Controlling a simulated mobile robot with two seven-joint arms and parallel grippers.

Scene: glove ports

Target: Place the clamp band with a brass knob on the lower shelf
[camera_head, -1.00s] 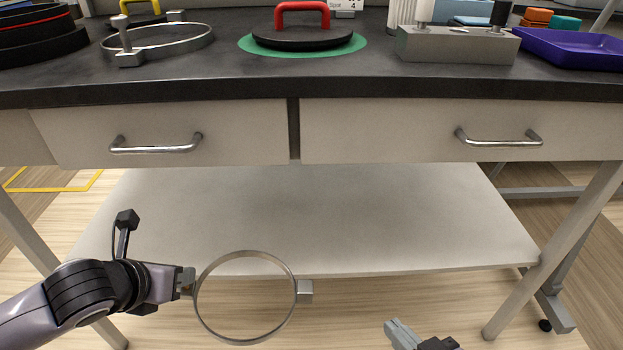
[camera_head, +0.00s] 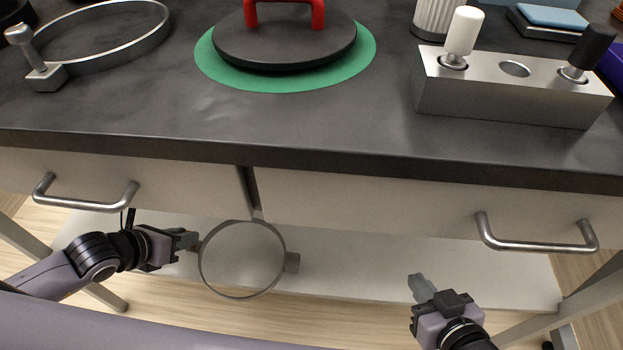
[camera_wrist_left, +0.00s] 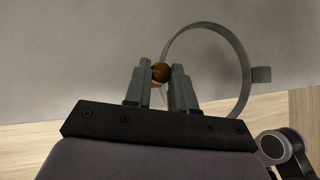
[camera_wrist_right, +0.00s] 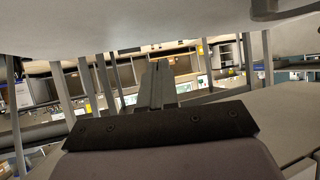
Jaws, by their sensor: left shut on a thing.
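The clamp band (camera_head: 292,262) is a thin metal ring with a small block on its right side. My left gripper (camera_head: 188,241) is shut on its brass knob (camera_wrist_left: 161,72), at the ring's left side. In the head view the ring hangs in front of the lower shelf (camera_head: 480,272), overlapping it. In the left wrist view the grey shelf surface (camera_wrist_left: 70,60) lies behind the ring; I cannot tell the gap between them. My right gripper (camera_head: 421,287) is empty at the right, its fingers together (camera_wrist_right: 158,85) in the right wrist view.
Above, the dark benchtop (camera_head: 300,130) overhangs the shelf, with drawer handles (camera_head: 535,245) and (camera_head: 85,205) jutting forward. On top stand another clamp band (camera_head: 45,75), a red-handled lid (camera_head: 285,45) on a green disc, and a metal block (camera_head: 510,90) with knobs. The visible shelf is bare.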

